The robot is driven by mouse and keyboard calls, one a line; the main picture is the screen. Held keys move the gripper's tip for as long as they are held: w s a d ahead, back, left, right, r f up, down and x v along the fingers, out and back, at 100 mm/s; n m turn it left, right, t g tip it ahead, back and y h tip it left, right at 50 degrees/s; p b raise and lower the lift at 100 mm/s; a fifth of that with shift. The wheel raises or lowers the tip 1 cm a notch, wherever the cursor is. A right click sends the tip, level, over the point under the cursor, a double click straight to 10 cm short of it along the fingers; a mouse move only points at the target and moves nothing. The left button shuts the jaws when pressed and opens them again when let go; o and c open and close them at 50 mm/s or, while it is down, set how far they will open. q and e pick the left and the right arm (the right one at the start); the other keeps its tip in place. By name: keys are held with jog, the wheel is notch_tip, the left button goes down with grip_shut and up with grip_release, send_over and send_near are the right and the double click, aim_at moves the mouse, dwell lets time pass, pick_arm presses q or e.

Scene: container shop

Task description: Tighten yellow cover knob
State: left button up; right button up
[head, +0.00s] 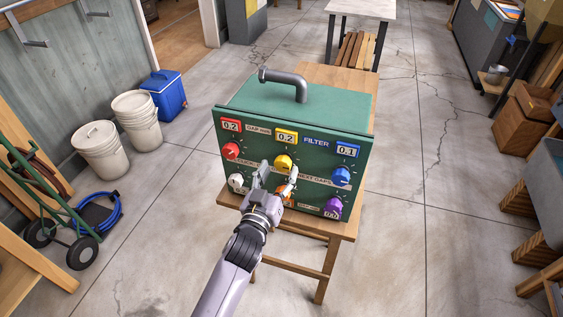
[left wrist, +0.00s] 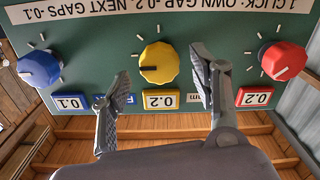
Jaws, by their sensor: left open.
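A green box with several coloured knobs (head: 290,123) stands on a wooden table. The yellow knob (head: 283,161) is in the middle of its upper row, under a yellow display reading 0.2. My left gripper (head: 276,175) is open in front of the panel, just below the yellow knob. In the wrist view the open fingers (left wrist: 160,88) are apart from the knob. The orange knob below is mostly hidden by the gripper. My right gripper is not seen.
The red knob (head: 231,151) and blue knob (head: 341,176) flank the yellow one. White (head: 236,182) and purple (head: 333,206) knobs sit in the lower row. The wooden table (head: 341,229) has a narrow front edge. Buckets (head: 137,117) and a hand truck stand left.

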pick_arm(q)
jog(key=shift+x, duration=1.45)
jog(key=shift+c, duration=0.6)
jog(key=c, duration=1)
jog(key=shift+m, duration=0.3)
jog(key=m, duration=0.3)
jog(key=shift+m, duration=2.5)
jog(key=shift+d, duration=0.1)
